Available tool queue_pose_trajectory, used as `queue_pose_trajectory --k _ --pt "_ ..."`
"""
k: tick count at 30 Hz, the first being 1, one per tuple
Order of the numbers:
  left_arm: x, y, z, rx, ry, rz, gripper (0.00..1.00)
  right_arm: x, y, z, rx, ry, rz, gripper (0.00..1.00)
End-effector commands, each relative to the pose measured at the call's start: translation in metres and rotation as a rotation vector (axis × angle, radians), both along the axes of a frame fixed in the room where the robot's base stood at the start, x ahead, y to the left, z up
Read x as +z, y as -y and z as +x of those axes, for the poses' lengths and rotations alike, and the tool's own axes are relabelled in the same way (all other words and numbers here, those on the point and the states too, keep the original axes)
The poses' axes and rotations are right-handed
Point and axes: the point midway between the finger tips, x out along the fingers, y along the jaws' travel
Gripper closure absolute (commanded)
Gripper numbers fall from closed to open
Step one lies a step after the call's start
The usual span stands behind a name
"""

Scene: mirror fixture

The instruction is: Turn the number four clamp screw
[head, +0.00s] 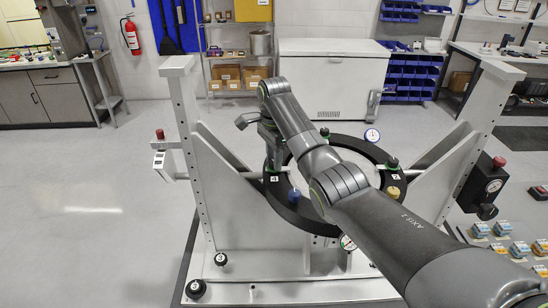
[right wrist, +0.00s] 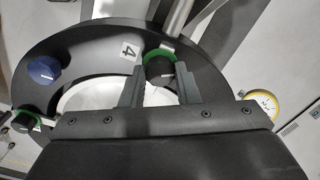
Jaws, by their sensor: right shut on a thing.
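The number four clamp screw (right wrist: 159,71) is a black knob with a white line on a green collar, beside the white label 4 (right wrist: 130,50) on the black ring (right wrist: 95,57). My right gripper (right wrist: 158,82) is shut on this screw, with one finger on each side. In the head view the label 4 (head: 275,179) shows at the ring's left side, and my right arm reaches over the ring (head: 345,141). The gripper mostly hides the screw there. My left gripper is not in view.
A blue knob (head: 293,196), a yellow knob (head: 393,191) and other green-collared black knobs (head: 392,163) stand on the ring. Grey uprights (head: 183,105) flank it. A dial gauge (head: 371,135) sits behind and another (head: 348,242) in front. Open floor (head: 80,190) lies left.

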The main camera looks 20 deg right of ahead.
Motion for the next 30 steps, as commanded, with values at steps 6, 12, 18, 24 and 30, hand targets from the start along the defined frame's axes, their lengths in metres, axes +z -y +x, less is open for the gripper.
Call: queue_pose_trajectory --k 6,12,18,24,30 --pt "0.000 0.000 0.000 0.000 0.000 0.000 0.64 0.000 0.000 0.000 -0.001 0.000 0.000 0.94" --pt "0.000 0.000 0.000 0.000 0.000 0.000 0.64 0.000 0.000 0.000 0.000 0.000 0.000 0.57" --pt "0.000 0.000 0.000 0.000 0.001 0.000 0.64 0.000 0.000 0.000 0.000 0.000 0.000 0.50" --pt "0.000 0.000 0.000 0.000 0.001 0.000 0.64 0.004 0.001 0.001 0.001 0.001 -0.001 0.50" --pt "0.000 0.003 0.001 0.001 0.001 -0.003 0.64 0.034 0.012 0.005 0.004 0.004 -0.001 0.50"
